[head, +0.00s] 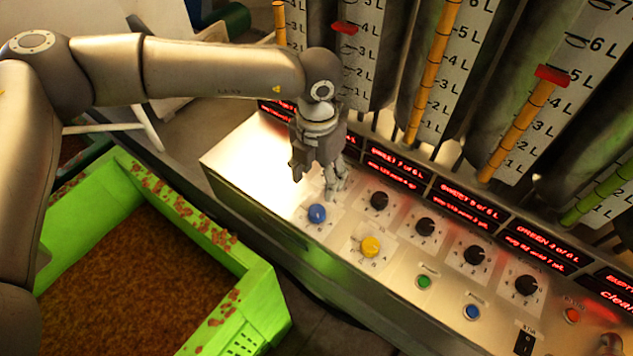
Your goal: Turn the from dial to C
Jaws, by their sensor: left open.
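A metal control panel (262,157) runs along the columns. A blue knob (317,213) and a yellow knob (370,246) stand near its left front, each on a light plate with small marks. The lettering is too small to tell which is the from dial or where either points. My left gripper (320,182) reaches down over the panel's left part, just behind the blue knob in the picture. It is open, with no object seen between its fingers. The fingers appear apart from the blue knob; their exact height over the panel is unclear. My right gripper is not in view.
Several black dials (425,226) line the panel, with a green button (424,282) and a blue button (472,312) in front. Red-lit displays (470,200) and graduated columns (440,70) stand behind. A green crate (262,305) of brown mash sits at lower left.

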